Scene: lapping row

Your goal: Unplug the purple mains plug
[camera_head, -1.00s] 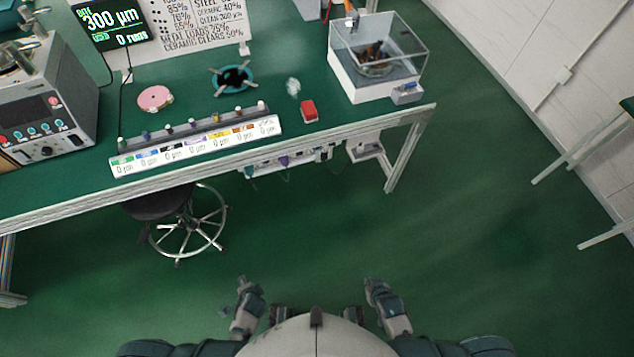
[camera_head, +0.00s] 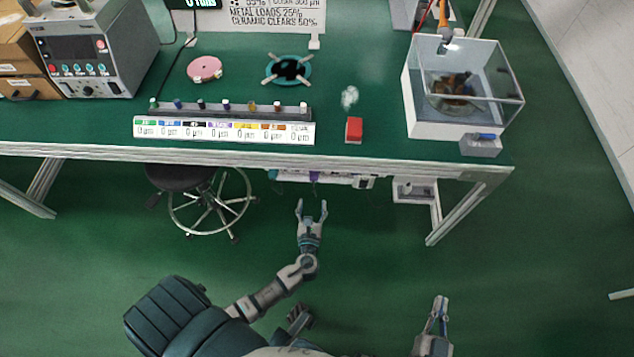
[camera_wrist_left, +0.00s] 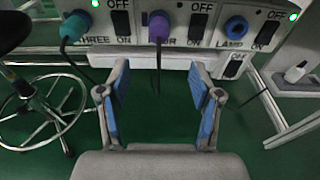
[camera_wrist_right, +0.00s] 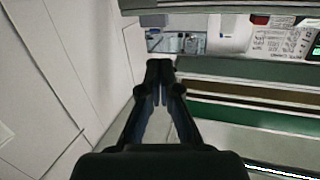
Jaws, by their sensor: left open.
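The purple mains plug (camera_wrist_left: 159,27) sits in a socket of the power strip (camera_wrist_left: 206,22) in the left wrist view, with its dark cord hanging down. In the head view the purple plug (camera_head: 314,177) shows small under the table's front edge. My left gripper (camera_head: 311,206) is open and empty. It is below and in front of the plug, apart from it; in the left wrist view its blue-padded fingers (camera_wrist_left: 160,105) stand on either side below the plug.
A teal plug (camera_wrist_left: 74,27) is left of the purple one and a blue plug (camera_wrist_left: 236,27) is right of it. Switches marked OFF and ON sit between them. A stool (camera_head: 208,200) stands left of my left gripper. The green table (camera_head: 380,150) overhangs the strip.

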